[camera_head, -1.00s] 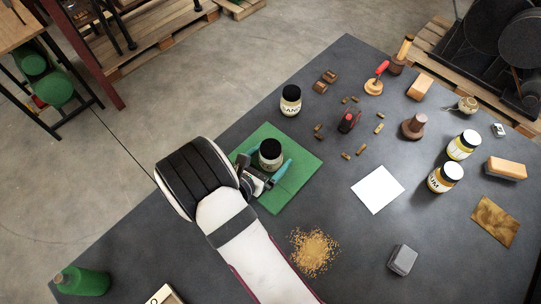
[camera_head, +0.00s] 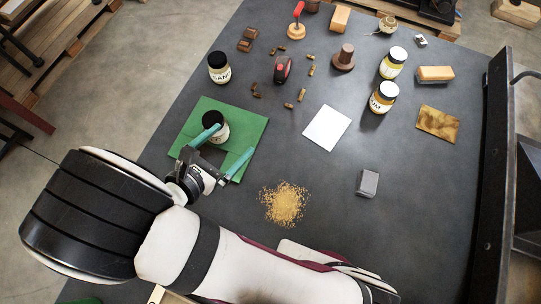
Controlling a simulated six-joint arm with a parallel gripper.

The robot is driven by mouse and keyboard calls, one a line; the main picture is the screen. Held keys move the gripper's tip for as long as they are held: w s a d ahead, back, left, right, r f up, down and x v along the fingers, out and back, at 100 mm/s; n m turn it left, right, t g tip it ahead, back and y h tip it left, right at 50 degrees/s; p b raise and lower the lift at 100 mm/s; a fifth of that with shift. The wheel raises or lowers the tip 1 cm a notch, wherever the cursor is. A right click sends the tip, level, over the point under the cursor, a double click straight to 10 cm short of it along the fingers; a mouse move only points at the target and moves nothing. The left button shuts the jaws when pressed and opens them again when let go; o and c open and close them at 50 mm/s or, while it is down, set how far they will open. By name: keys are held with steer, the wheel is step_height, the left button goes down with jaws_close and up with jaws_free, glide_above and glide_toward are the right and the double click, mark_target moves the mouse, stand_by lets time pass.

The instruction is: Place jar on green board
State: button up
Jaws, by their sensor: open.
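A small jar (camera_head: 221,134) with a black lid and pale label stands upright on the green board (camera_head: 245,122). My gripper (camera_head: 222,149) is open at the board's near side. Its teal fingers are spread wide; the left finger overlaps the jar in the picture, and the right finger lies over bare board. I cannot tell whether the left finger touches the jar. Nothing shows held between the fingers.
Another black-lidded jar (camera_head: 219,69) stands behind the board. Two white-lidded jars, a near one (camera_head: 382,99) and a far one (camera_head: 393,64), stand at right. A white sheet (camera_head: 327,128), a grainy pile (camera_head: 284,204) and a grey block (camera_head: 367,183) lie on the dark table.

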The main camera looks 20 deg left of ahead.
steer(key=w+d+r+m+g+h, duration=0.2)
steer(key=d+r+m+g+h, duration=0.15)
steer(key=d+m, duration=0.55)
steer(key=w+d+r+m+g+h, duration=0.2)
steer(key=d+r+m+g+h, duration=0.15)
steer(key=d+m, duration=0.45)
steer(key=s+d+r+m+g+y, duration=0.2)
steer(key=s+d+m+g+y, duration=0.1)
steer(key=m, duration=0.7)
steer(key=s+d+r+m+g+y, duration=0.3)
steer(key=s+d+m+y, duration=0.3)
steer(key=m, duration=0.5)
steer(key=shift+s+y, duration=0.8)
steer(key=shift+s, duration=0.25)
